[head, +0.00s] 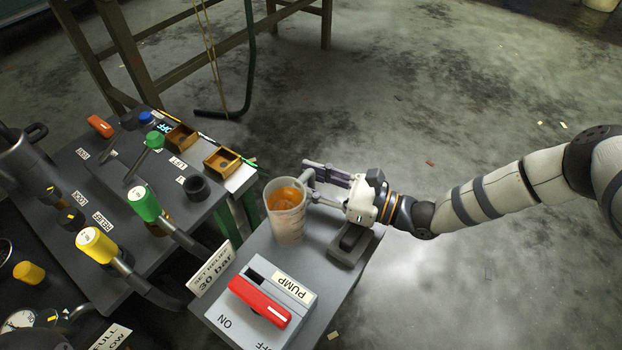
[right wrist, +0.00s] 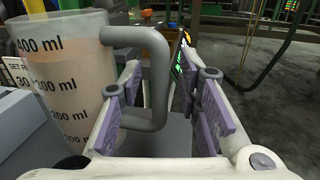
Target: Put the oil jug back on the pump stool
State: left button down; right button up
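The oil jug (head: 286,215) is a translucent measuring cup with amber liquid. It appears upright on the grey top of the pump stool (head: 323,262), behind the PUMP switch. In the right wrist view the jug (right wrist: 65,85) fills the left side, with volume marks and a grey handle (right wrist: 155,85). My right gripper (head: 325,185) is at the jug's handle side. In the wrist view its purple-padded fingers (right wrist: 170,110) are apart, with the handle between them, nearer the left finger. A wide gap shows beside the right finger. My left gripper is not in view.
The pump switch box (head: 297,290) with a red lever (head: 258,302) stands in front of the jug. A grey block (head: 352,243) lies beside it under my right wrist. The valve bench (head: 75,165) is close on the left. Open floor lies to the right.

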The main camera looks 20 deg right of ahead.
jog(key=v, duration=0.6)
jog(key=p+v, duration=0.1)
jog(key=v, duration=0.5)
jog(key=shift+r+p, duration=0.2)
jog(key=shift+p, duration=0.1)
